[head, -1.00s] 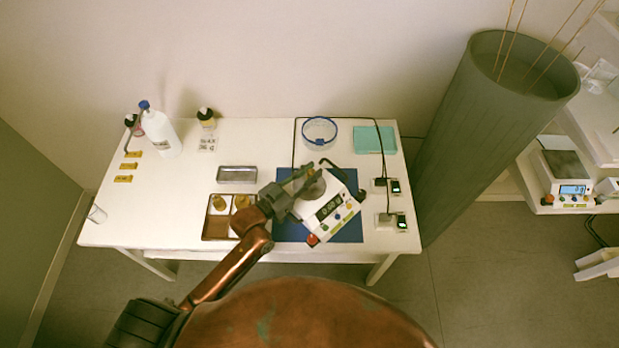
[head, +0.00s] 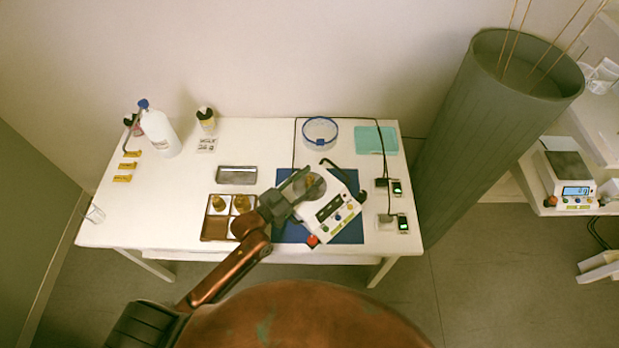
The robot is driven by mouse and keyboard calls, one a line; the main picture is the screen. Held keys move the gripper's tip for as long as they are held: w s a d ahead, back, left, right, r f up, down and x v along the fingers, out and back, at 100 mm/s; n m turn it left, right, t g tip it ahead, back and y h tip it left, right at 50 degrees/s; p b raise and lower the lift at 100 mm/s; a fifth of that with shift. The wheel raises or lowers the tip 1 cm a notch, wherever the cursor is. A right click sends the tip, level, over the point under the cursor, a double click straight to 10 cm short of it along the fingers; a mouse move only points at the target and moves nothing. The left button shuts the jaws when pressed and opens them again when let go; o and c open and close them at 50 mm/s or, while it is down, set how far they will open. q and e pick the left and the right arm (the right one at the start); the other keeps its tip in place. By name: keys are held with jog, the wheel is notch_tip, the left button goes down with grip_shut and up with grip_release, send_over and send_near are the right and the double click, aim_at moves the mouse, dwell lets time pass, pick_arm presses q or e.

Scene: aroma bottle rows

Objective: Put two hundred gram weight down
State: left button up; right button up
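My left gripper (head: 308,183) reaches in over the round pan of the white electronic scale (head: 330,216). A small brass-coloured weight (head: 311,182) shows at its fingertips, over the pan and partly hidden by the fingers. I cannot tell whether the fingers press on it or whether it rests on the pan. The scale's display is too small to read. The brown weight box (head: 216,230) stands left of the scale, with two brass weights (head: 218,203) (head: 241,203) in its back compartments. My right gripper is out of view.
The scale stands on a blue mat (head: 290,233). A metal tray (head: 237,175) lies behind the weight box. A glass dish (head: 320,131), a teal cloth stack (head: 375,140) and bottles (head: 160,134) stand further back. Cables run behind the scale. The table's left middle is clear.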

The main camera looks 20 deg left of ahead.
pick_arm(q)
jog(key=shift+r, duration=0.1)
jog(key=shift+s+a, duration=0.15)
jog(key=shift+s, duration=0.05)
jog(key=v, duration=1.1)
jog(key=shift+s+p, duration=0.3)
